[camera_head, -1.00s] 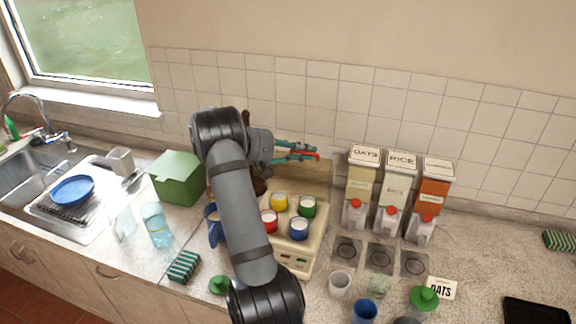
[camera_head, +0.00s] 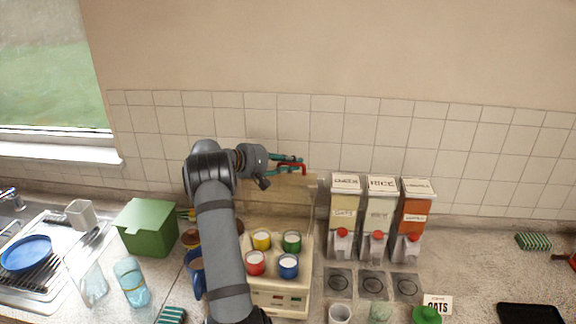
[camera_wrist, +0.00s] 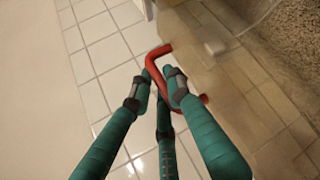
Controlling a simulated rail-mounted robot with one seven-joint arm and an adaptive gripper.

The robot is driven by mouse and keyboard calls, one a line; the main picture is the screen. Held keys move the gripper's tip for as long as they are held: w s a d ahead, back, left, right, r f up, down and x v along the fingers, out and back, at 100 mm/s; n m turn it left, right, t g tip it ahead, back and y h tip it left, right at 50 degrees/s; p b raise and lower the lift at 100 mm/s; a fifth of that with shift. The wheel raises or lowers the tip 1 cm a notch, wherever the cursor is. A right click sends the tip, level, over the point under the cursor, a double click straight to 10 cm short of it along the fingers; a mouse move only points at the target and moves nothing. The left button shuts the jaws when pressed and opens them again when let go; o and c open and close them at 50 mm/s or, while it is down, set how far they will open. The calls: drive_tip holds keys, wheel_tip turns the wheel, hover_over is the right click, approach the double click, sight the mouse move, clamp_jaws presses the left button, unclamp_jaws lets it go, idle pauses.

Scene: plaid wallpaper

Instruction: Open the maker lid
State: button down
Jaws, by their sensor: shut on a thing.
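The maker (camera_head: 280,297) is a cream box on the counter with red, yellow, green and blue cups in it. Its see-through lid (camera_head: 307,200) stands raised at the back, roughly upright near the tiled wall. A red handle (camera_head: 304,167) is at the lid's top edge. My gripper (camera_head: 292,164) has teal fingers and is shut on the handle. In the wrist view the fingers (camera_wrist: 158,85) close around the red handle (camera_wrist: 158,49). My arm hides the maker's left side and part of the lid.
Oats (camera_head: 343,212), rice (camera_head: 379,215) and a third, orange-filled dispenser (camera_head: 415,215) stand close to the right. A green box (camera_head: 146,230), a water bottle (camera_head: 131,283) and a blue mug (camera_head: 195,275) are on the left. The tiled wall (camera_head: 400,140) is close behind the lid.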

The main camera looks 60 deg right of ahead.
drive_tip(key=shift+a+f, duration=0.1)
drive_tip(key=shift+f, duration=0.1)
drive_tip(key=c, duration=1.9)
unclamp_jaws()
drive_tip(key=shift+o, duration=1.3)
drive_tip(key=shift+r, duration=0.1)
drive_tip(key=v, duration=1.1)
drive_tip(key=shift+w+a, duration=0.2)
drive_tip(key=shift+a, duration=0.15)
drive_tip(key=shift+r, duration=0.1)
